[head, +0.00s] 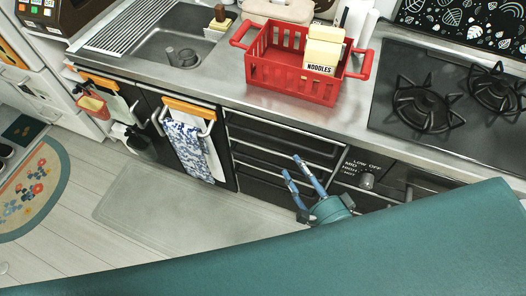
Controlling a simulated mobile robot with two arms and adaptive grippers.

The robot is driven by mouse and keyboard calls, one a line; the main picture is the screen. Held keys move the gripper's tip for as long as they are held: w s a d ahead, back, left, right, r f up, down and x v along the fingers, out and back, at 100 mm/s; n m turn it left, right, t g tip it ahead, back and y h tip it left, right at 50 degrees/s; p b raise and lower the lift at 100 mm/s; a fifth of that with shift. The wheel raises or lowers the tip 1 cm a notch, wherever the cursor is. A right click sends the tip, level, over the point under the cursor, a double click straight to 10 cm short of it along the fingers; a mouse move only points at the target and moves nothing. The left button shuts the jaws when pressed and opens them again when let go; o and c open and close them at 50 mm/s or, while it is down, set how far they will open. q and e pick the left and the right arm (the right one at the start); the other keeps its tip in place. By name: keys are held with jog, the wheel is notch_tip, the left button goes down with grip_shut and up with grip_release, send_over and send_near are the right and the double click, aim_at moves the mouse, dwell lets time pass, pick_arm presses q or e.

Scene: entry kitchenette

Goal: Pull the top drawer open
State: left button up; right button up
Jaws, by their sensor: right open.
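A stack of black drawers with pale metal bar handles is set under the counter in the middle of the head view. The top drawer (270,134) looks shut, with its handle running along its front. My right gripper (290,166) is in front of the stack, near its right side. Its two blue fingers are spread apart with nothing visible between them. I cannot tell whether a finger touches a drawer handle. My teal arm covers the lower right of the view and hides part of the floor and lower cabinets. My left gripper does not show.
On the counter (215,82) stands a red basket (285,85) holding a noodles pack (322,48). A stove (450,105) is at right and a sink (172,45) at left. A patterned towel (187,150) hangs left of the drawers. The grey floor mat (165,215) is clear.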

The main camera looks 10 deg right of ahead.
aim_at(280, 142)
jog(key=x, duration=0.3)
jog(key=p+x, duration=0.1)
jog(key=x, duration=0.3)
jog(key=r+x, duration=0.1)
jog(key=x, duration=0.3)
jog(key=shift+w+r, duration=0.1)
jog(key=shift+r, duration=0.05)
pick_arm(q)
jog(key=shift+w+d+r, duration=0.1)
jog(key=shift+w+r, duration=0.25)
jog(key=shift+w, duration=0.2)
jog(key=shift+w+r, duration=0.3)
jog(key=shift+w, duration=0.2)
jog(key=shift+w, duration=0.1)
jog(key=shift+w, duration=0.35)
pick_arm(e)
grip_shut()
